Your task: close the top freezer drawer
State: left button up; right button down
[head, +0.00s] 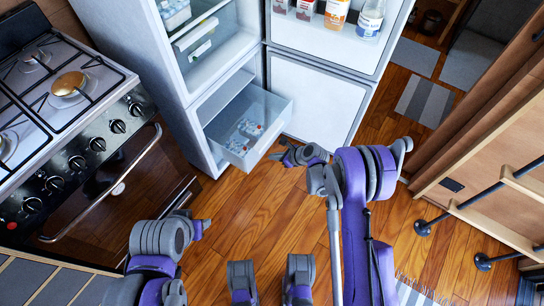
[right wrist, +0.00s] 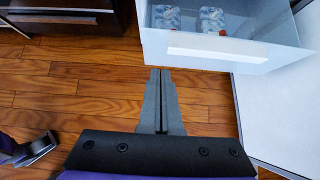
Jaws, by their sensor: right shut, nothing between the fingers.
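The freezer drawer (head: 262,140) is pulled out of the lower compartment of the white fridge, with packs (head: 245,132) inside it. Its pale front (right wrist: 225,58) with a light handle strip fills the upper right of the right wrist view. My right gripper (head: 284,152) is shut and empty, just in front of the drawer's front right corner. Its fingertips (right wrist: 160,72) show just below the drawer's bottom edge in the right wrist view; I cannot tell whether they touch it.
The lower fridge door (head: 318,98) stands open to the right of the drawer. The upper door above it is open too, with bottles (head: 369,18) on its shelf. A stove (head: 75,120) stands at the left. A wooden unit with black rails (head: 465,205) is at the right. Wooden floor (head: 255,200) is clear before the drawer.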

aim_at(251, 152)
jog(key=x, duration=0.3)
jog(key=r+x, duration=0.1)
jog(key=x, duration=0.2)
jog(key=a+b+x, duration=0.1)
jog(key=x, duration=0.2)
jog(key=shift+w+a+r, duration=0.1)
jog(key=shift+w+r, duration=0.05)
jog(key=shift+w, duration=0.25)
pick_arm(q)
jog(key=shift+f, duration=0.75)
pick_arm(e)
jog(key=shift+w+a, duration=0.4)
jog(key=shift+a, duration=0.1)
